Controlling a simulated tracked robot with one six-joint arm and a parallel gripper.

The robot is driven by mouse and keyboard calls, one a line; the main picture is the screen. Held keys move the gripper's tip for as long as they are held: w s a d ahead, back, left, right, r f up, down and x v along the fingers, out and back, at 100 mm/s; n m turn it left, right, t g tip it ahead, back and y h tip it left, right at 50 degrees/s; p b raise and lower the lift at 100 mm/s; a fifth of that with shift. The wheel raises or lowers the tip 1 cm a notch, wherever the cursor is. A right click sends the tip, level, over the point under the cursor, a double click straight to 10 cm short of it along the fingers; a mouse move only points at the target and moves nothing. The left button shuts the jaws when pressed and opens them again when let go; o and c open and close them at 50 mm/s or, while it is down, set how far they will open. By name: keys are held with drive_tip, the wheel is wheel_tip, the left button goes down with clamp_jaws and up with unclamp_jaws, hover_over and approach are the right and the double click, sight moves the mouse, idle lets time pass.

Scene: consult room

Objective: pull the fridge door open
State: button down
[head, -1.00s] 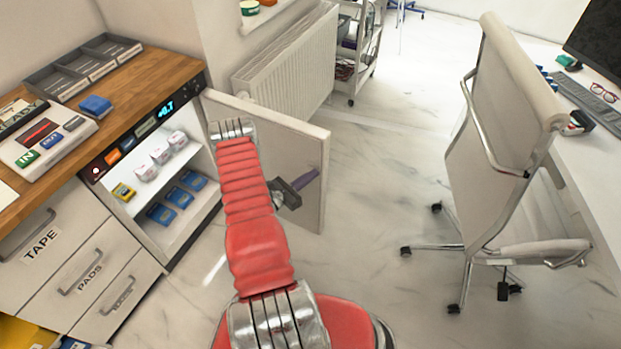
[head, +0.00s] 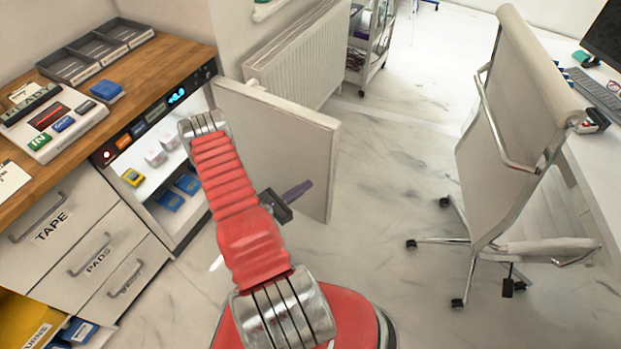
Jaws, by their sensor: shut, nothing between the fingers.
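The fridge (head: 150,163) is built into the counter at left, with a lit blue display above its open front. Its white door (head: 300,135) stands wide open, swung out to the right from its right side. My gripper (head: 298,191), with a dark body and purple fingers, is shut and empty. It is in front of the door's inner face, near the lower free edge; I cannot tell whether it touches. My red arm hides part of the door and the fridge's interior. The handle is not visible.
White boxes (head: 155,157), a yellow item (head: 132,177) and blue packs (head: 187,184) sit on the fridge shelves. A radiator (head: 297,58) is behind the door. An office chair (head: 515,130) stands at right. Floor between door and chair is clear.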

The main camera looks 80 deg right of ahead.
drive_tip(key=shift+w+a, duration=0.2)
drive_tip(key=shift+a, duration=0.55)
drive_tip(key=shift+w+a, duration=0.2)
drive_tip(key=shift+a, duration=0.5)
